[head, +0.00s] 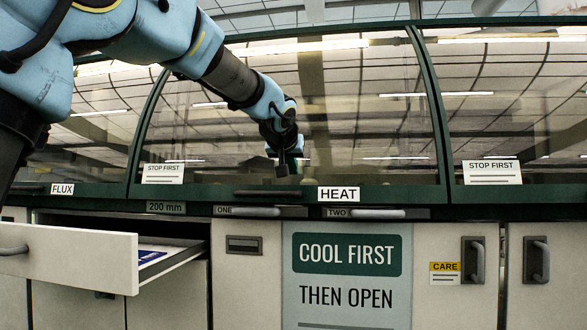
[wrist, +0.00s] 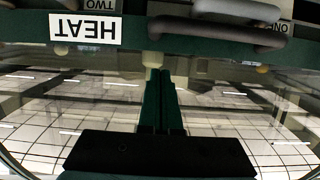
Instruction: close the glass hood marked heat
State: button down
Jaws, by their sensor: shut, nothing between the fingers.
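The glass hood marked HEAT (head: 370,125) is the middle curved pane in the head view, in a dark green frame. Its lower rail lies about level with the rails of the neighbouring hoods. The HEAT label (head: 338,194) is on that rail, with a dark handle (head: 268,194) to its left. The label (wrist: 85,28) and dark handle (wrist: 205,38) show upside down in the wrist view. My gripper (head: 284,172) is in front of the glass, above the handle. In the wrist view its fingers (wrist: 160,80) are together and empty. I cannot tell whether they touch the glass.
An open drawer (head: 70,255) juts out at lower left. A COOL FIRST sign (head: 346,255) is on the cabinet front.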

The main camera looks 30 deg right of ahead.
jog(key=v, duration=1)
jog(key=w+a+f+n+g+y, duration=0.1)
jog(key=w+a+f+n+y, duration=0.2)
jog(key=a+f, duration=0.75)
jog(key=w+a+f+g+y, duration=0.1)
jog(key=w+a+f+y, duration=0.3)
jog(key=a+f, duration=0.65)
jog(key=s+a+f+n+g+y, duration=0.1)
jog(key=s+a+f+g, duration=0.15)
jog(key=a+f, duration=0.45)
jog(key=s+a+f+n+g, duration=0.1)
jog(key=s+a+f+n, duration=0.1)
jog(key=s+a+f, duration=0.35)
jog(key=s+a+f+n+g+y, duration=0.1)
jog(key=s+a+f+g, duration=0.1)
jog(key=a+f, duration=0.65)
notch_tip(320, 180, up, 32)
jog(key=s+p, duration=0.1)
jog(key=p, duration=3.1)
jog(key=shift+s+a, duration=0.25)
jog(key=shift+s, duration=0.05)
jog(key=shift+r, duration=0.1)
